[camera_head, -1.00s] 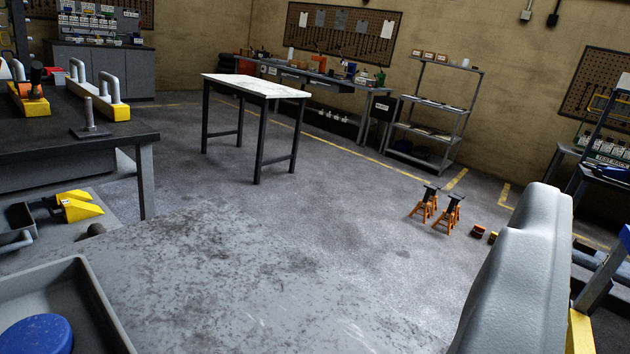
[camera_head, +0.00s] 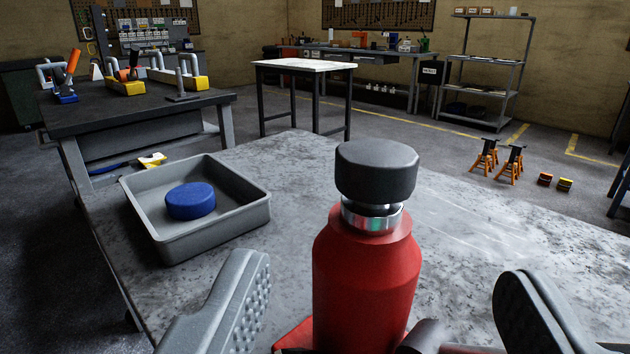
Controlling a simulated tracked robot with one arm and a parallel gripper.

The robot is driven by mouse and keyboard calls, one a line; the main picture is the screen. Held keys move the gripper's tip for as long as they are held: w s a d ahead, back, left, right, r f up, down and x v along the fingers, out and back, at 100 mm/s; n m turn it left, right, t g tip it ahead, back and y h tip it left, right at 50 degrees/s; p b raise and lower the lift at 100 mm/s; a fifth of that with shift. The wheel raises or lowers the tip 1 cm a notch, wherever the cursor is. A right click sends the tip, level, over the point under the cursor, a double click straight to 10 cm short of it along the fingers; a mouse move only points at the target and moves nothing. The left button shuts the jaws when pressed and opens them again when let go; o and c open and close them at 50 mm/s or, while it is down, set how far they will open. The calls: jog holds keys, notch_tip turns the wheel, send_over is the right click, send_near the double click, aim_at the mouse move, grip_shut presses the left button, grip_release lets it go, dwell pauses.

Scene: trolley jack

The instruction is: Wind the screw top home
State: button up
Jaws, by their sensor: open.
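A black round screw top (camera_head: 376,170) sits on the neck of a red bottle (camera_head: 366,275), above a silver collar (camera_head: 372,216). A narrow gap with a dark thread shows between the top and the collar, and the top looks slightly tilted. My gripper (camera_head: 385,310) is open, with one grey textured finger to the left of the bottle and the other to the right. Neither finger touches the black top, which stands higher in the picture than both fingertips. The bottle's base is hidden below the picture edge.
The bottle is at a grey worn bench (camera_head: 285,190). A grey tray (camera_head: 250,207) with a blue round cap (camera_head: 190,201) in it lies to the left. A dark workbench (camera_head: 130,108), a white-topped table (camera_head: 305,64) and orange stands (camera_head: 485,157) are farther back.

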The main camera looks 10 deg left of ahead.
aim_at(375, 141)
jog(key=shift+w+d+p, duration=0.2)
jog(key=shift+w+p, duration=2.35)
jog(key=shift+w, duration=4.35)
jog(key=c, duration=1)
jog(key=shift+r+m+h+p, duration=0.2)
jog(key=shift+m+h+p, duration=0.3)
jog(key=shift+p, duration=0.6)
